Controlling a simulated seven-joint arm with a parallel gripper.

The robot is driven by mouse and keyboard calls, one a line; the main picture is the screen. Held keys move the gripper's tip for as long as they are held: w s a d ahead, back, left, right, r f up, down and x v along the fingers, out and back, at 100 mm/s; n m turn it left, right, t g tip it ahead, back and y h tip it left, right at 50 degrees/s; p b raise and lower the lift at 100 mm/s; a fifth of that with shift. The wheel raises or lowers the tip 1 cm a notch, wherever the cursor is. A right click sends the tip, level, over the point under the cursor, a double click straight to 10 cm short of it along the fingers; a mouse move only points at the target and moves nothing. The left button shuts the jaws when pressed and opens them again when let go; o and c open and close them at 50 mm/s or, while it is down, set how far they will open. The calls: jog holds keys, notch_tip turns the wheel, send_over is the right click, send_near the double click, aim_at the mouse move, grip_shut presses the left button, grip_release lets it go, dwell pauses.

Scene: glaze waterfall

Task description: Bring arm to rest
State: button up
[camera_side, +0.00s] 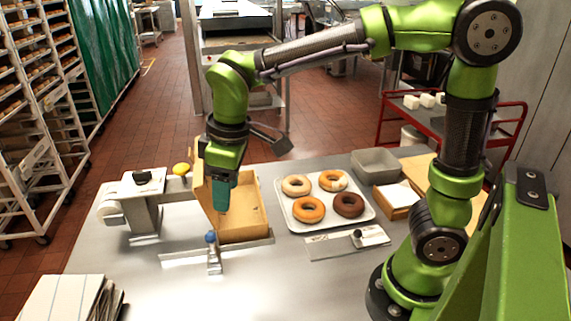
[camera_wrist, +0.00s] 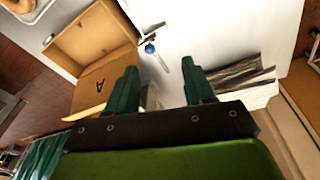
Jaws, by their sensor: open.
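My gripper (camera_side: 221,194) hangs from my green arm, pointing down over the left part of the metal table (camera_side: 330,285). In the side view it overlaps an open cardboard box (camera_side: 250,200). In the wrist view its two dark green fingers (camera_wrist: 158,88) stand apart with nothing between them. The box also shows in the wrist view (camera_wrist: 98,42), up and left of the fingers. I cannot tell exactly how high the fingers are above the box or table.
A tray (camera_side: 368,215) with several donuts lies right of the box. A blue-knobbed lever (camera_side: 212,252) stands in front of the box, and a grey stand (camera_side: 143,205) at its left. A grey bin (camera_side: 375,165) sits behind. The table's front middle is clear.

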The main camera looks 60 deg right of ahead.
jog(key=s+d+r+m+t+y, duration=0.1)
jog(key=s+d+r+m+t, duration=0.1)
jog(key=s+d+m+t, duration=0.3)
jog(key=s+d+m, duration=0.3)
jog(key=s+m, duration=0.1)
jog(key=s, duration=0.1)
jog(key=shift+s+d+r+y, duration=0.3)
jog(key=shift+r, duration=0.1)
